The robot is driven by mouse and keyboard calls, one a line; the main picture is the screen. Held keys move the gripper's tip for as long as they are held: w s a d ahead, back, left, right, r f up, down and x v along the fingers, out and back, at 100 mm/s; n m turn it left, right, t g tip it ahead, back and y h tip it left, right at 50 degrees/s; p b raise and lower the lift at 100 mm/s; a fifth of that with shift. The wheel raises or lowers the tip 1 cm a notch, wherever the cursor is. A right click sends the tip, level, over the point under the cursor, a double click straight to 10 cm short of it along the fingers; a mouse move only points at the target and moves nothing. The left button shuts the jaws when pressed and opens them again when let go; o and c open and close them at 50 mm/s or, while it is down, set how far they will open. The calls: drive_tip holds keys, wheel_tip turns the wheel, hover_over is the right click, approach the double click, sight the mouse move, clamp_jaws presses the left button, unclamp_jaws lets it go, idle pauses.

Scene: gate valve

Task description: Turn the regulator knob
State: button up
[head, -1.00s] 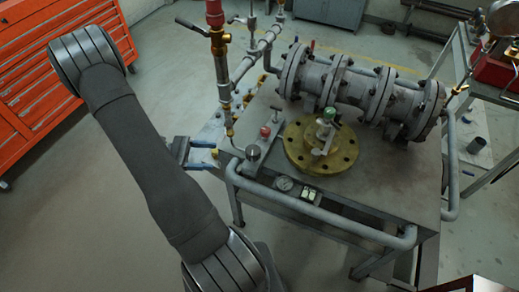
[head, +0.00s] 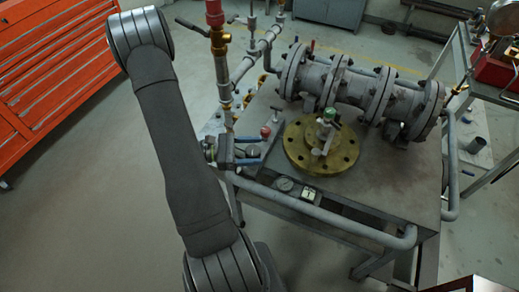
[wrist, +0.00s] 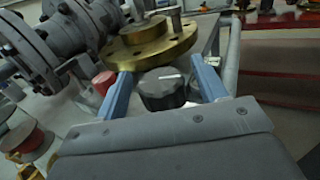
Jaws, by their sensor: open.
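The regulator knob (wrist: 162,90) is dark with a pale line on its top. In the wrist view it sits between the two blue fingers of my gripper (wrist: 162,68), which is open, with the left finger beside it and the right finger on its other side. I cannot tell whether either finger touches it. In the head view my gripper (head: 248,150) is at the left edge of the bench, around the knob, which is mostly hidden there.
A red knob (wrist: 103,80) stands just outside the left finger. The brass flange (head: 295,158) and grey flanged pipe (head: 355,90) are close by on the bench. A vertical pipe (head: 222,85) rises behind my gripper. A rail runs along the bench front.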

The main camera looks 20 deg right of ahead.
drive_tip(key=shift+x, duration=1.15)
drive_tip(key=c, duration=1)
drive_tip(key=shift+w+n+t+h, duration=0.15)
drive_tip(key=shift+n+t, duration=0.4)
drive_tip(key=shift+t, duration=0.3)
drive_tip(key=shift+w+n+t+h, duration=0.15)
drive_tip(key=shift+n+t, duration=0.4)
drive_tip(key=shift+t, duration=0.3)
drive_tip(key=shift+s, duration=0.1)
drive_tip(key=o, duration=1)
drive_tip(key=w+a, duration=0.2)
drive_tip(key=a, duration=1.5)
